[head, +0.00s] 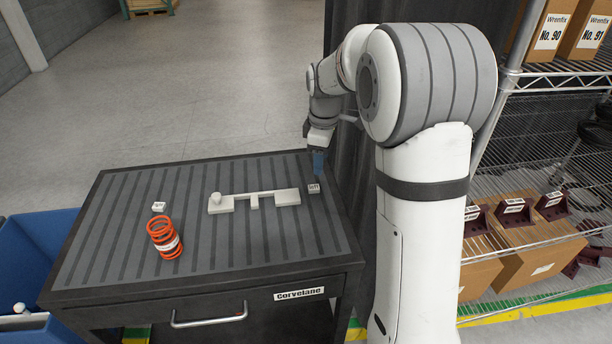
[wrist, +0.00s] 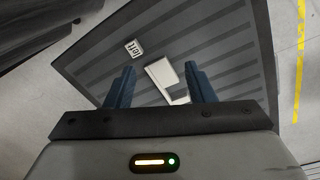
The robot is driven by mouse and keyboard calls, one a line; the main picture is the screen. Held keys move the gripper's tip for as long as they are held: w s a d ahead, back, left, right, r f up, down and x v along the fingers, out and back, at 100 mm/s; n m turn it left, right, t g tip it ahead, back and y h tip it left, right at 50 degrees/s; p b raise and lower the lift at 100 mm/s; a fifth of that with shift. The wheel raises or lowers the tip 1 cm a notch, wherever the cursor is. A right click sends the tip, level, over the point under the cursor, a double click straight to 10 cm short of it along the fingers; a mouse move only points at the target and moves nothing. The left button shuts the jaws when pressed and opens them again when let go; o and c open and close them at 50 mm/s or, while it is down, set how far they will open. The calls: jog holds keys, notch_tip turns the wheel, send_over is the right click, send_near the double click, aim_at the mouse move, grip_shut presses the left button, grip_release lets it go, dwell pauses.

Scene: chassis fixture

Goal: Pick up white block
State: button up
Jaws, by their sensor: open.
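A small white block (head: 314,188) with dark lettering on it lies near the right edge of the grey ribbed table top. It also shows in the wrist view (wrist: 134,48), beyond the left fingertip. A second small white block (head: 159,207) lies at the left of the table. A long off-white chassis fixture (head: 280,198) with a knob at its left end lies in the middle. My gripper (head: 319,163) is above the table's right side, near the lettered block. In the wrist view my gripper (wrist: 160,67) has its blue fingers apart; the fixture's end shows between them.
An orange coil spring (head: 164,238) with a white band stands at the table's front left. A blue bin (head: 45,235) is beside the table at left. A wire shelf (head: 565,70) with boxes is at right. The table's back left is clear.

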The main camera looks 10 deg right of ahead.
aim_at(314, 187)
jog(key=w+f+n, duration=0.2)
jog(key=w+f, duration=0.2)
jog(key=w+f+n, duration=0.2)
jog(key=w+f, duration=0.2)
jog(key=shift+g, duration=0.4)
notch_tip(314, 187, down, 8)
jog(key=shift+s+r+p, duration=0.1)
jog(key=shift+r+p, duration=0.05)
jog(key=shift+p, duration=0.65)
jog(key=shift+c, duration=0.2)
jog(key=c, duration=1)
